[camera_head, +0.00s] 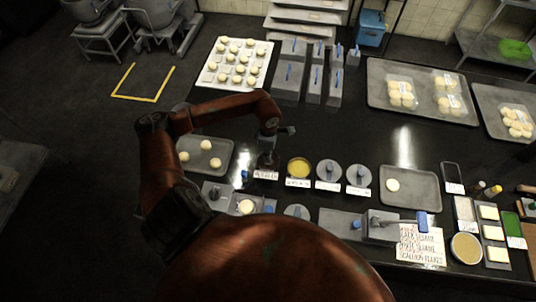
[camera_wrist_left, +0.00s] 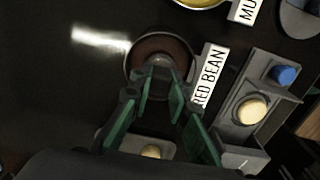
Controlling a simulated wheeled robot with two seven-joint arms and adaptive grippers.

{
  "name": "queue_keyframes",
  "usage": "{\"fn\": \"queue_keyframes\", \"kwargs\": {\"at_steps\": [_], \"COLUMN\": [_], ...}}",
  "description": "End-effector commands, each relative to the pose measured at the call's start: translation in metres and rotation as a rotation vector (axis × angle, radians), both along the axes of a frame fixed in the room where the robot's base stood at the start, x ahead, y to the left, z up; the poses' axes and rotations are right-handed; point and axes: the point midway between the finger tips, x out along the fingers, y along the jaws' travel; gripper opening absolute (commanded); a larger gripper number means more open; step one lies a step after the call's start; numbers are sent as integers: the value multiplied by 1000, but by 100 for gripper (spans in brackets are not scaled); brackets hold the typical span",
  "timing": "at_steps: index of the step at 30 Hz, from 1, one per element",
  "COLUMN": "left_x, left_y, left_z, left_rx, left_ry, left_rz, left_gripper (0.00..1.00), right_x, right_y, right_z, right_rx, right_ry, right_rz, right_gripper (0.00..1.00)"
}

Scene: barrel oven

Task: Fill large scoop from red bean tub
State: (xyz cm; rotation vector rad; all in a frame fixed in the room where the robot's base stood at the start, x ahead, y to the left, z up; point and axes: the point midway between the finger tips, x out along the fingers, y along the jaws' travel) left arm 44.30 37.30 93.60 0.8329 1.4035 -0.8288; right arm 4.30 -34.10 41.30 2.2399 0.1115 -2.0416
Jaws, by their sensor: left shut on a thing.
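The red bean tub (camera_wrist_left: 133,64) is a round tub with dark red-brown paste, beside a white "RED BEAN" label (camera_wrist_left: 208,75). In the head view the tub (camera_head: 268,162) is mostly hidden under my left gripper (camera_head: 268,148). In the left wrist view my left gripper (camera_wrist_left: 162,88), with green finger pads, reaches over the near rim of the tub. It is shut on a grey rounded piece (camera_wrist_left: 165,62), seemingly the large scoop, which lies over the paste. How deep it sits and whether it holds paste cannot be told. My right gripper is not in view.
A yellow-filled tub (camera_head: 299,168) and two lidded tubs (camera_head: 330,172) stand in a row to the right. A tray with dough balls (camera_head: 222,146) lies left. A grey device with a pale ball (camera_head: 246,206) stands in front. Upright grey containers (camera_head: 314,86) stand behind.

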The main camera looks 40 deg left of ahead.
Motion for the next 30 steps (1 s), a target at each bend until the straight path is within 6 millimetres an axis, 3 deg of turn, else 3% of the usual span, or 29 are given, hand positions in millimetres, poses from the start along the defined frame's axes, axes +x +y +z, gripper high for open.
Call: {"fn": "queue_keyframes", "kwargs": {"at_steps": [11,30], "left_x": [-4,-1], "left_y": [-1,0], "left_z": [0,52], "left_rx": [1,0], "left_ry": [9,2], "left_rz": [-1,-1], "left_gripper": [0,0], "right_x": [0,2], "right_y": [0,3], "right_z": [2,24], "right_rx": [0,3], "right_ry": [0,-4], "right_rz": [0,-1], "right_gripper": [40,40]}}
